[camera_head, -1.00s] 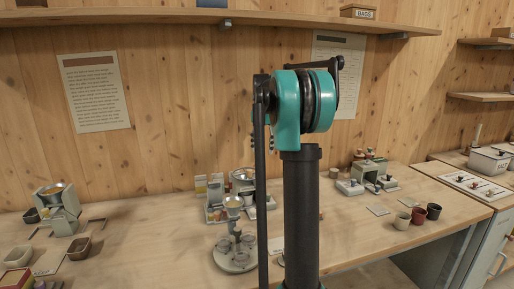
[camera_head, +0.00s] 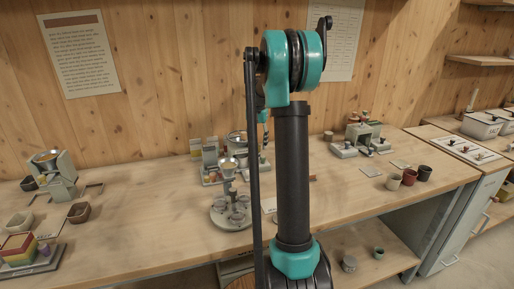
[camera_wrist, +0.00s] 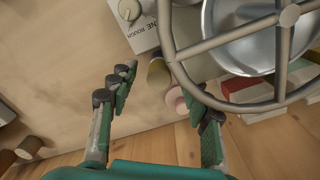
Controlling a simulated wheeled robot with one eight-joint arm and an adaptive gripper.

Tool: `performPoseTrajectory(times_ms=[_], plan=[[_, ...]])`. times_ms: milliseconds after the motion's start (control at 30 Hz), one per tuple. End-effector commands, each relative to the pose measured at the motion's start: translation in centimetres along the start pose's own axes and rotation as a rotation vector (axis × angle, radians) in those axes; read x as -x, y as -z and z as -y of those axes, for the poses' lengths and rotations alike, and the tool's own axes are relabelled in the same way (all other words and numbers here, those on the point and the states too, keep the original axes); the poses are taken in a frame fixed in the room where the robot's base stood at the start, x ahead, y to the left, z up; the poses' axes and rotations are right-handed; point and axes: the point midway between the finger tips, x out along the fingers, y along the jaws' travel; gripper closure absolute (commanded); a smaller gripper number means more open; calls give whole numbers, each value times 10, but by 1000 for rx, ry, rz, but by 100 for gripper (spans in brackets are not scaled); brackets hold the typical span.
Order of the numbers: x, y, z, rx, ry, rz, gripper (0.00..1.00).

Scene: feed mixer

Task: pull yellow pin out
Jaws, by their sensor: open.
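In the wrist view a dull yellow round peg (camera_wrist: 157,72), which may be the yellow pin, sticks out beside a grey block with a knob and printed lettering (camera_wrist: 138,22). A pink round end (camera_wrist: 175,99) is just below it. My gripper (camera_wrist: 162,92) is open, its teal and dark fingers spread to either side of the two round ends, with nothing between the pads that I can see held. A grey spoked wheel (camera_wrist: 179,58) over a metal bowl (camera_wrist: 243,50) lies close to the right finger. In the head view my arm hides the gripper.
In the head view a grey machine with a bowl (camera_head: 236,139) stands at the back of the bench (camera_head: 130,215), behind a round stand with cups (camera_head: 231,212). Three cups (camera_head: 409,177) are at right. Bare bench lies left of the peg in the wrist view.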

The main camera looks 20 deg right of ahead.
Motion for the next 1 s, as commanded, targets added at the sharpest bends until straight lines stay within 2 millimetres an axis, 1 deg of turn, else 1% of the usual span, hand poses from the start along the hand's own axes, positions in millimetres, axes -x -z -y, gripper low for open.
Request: performPoseTrajectory(times_ms=[33,100,233,567,900,967,1000], plan=[[-6,0,0,0,0,0,51],[-13,0,0,0,0,0,51],[-21,0,0,0,0,0,51],[-23,0,0,0,0,0,51],[-23,0,0,0,0,0,93],[-23,0,0,0,0,0,100],[-23,0,0,0,0,0,100]])
